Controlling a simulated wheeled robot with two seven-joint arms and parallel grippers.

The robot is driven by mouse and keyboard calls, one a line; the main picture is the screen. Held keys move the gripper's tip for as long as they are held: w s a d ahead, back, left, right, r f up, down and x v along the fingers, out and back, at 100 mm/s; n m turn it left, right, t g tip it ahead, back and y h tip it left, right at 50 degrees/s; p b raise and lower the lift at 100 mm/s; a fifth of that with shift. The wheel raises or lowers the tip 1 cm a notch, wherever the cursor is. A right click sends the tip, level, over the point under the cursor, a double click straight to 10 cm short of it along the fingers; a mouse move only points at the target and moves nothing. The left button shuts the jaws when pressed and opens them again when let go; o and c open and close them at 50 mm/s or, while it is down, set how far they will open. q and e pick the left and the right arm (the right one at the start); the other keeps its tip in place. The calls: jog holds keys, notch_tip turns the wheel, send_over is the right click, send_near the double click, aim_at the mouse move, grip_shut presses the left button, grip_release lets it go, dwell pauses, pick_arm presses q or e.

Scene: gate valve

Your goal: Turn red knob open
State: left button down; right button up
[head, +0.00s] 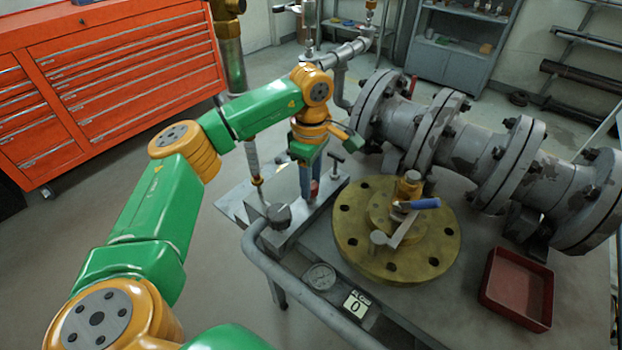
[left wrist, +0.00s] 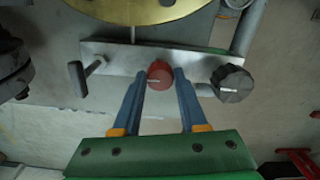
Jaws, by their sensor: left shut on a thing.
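The red knob (left wrist: 160,73) is small and round with a pale line on its face. It sits on a flat grey metal block (left wrist: 203,62). My left gripper (left wrist: 161,80) has its two blue fingers on either side of the knob and is shut on it. In the head view my left gripper (head: 309,190) points down at the block from above, and only a bit of the red knob (head: 315,187) shows beside its fingers. The right gripper is in neither view.
A grey faceted knob (head: 279,214) and a T-handle (head: 337,160) stand on the same block. A bent rail (head: 280,276) runs along the edge.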

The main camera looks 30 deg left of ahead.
pick_arm(q)
jog(key=n+p, duration=0.1)
jog(key=n, duration=0.2)
jog(key=shift+n, duration=0.3)
jog(key=n+p, duration=0.1)
jog(key=n, duration=0.3)
jog(key=shift+p, duration=0.35)
jog(key=n+p, duration=0.1)
jog(key=n, duration=0.4)
jog(key=shift+n+p, duration=0.55)
jog(key=shift+n, duration=1.75)
jog(key=shift+a, duration=0.1)
jog(key=shift+c, duration=2.2)
grip_release()
